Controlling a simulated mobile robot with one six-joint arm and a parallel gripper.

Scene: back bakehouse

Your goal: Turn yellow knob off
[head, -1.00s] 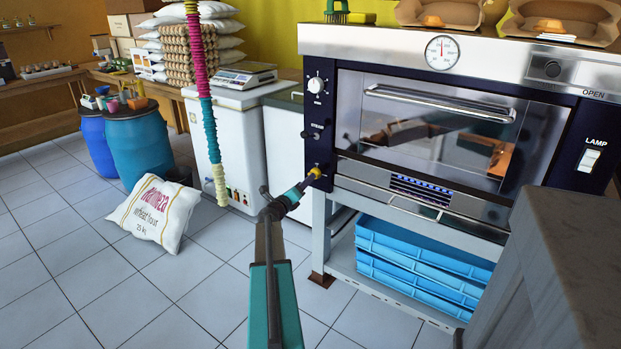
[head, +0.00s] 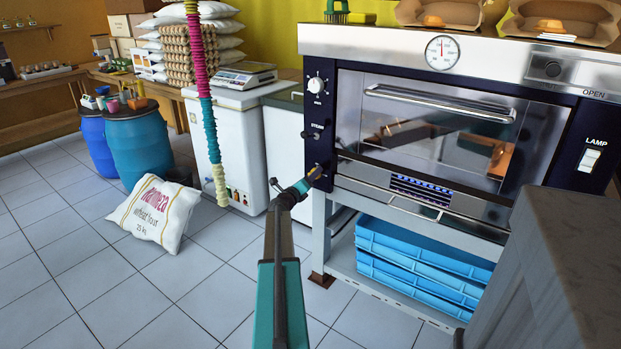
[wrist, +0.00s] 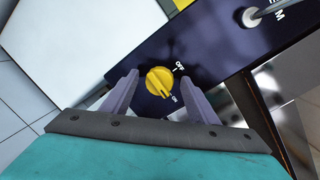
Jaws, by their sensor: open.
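The yellow knob (wrist: 159,81) is on the dark oven panel in the wrist view, beside white OFF and ON marks. OFF is above right of it and ON is below right. Its raised ridge slants down to the right, roughly toward ON. My gripper (wrist: 160,77) is open, with one pale finger on each side of the knob and visible gaps between. I cannot tell how deep the fingers reach. In the head view my gripper (head: 309,179) is at the lower left of the oven front, where it partly hides the knob.
The oven (head: 430,215) has a white knob (head: 316,85) and a steam control (head: 312,135) above. Blue crates (head: 420,265) sit on the stand below. A flour sack (head: 150,212) lies on the tiles at left. A grey block (head: 560,260) stands at right.

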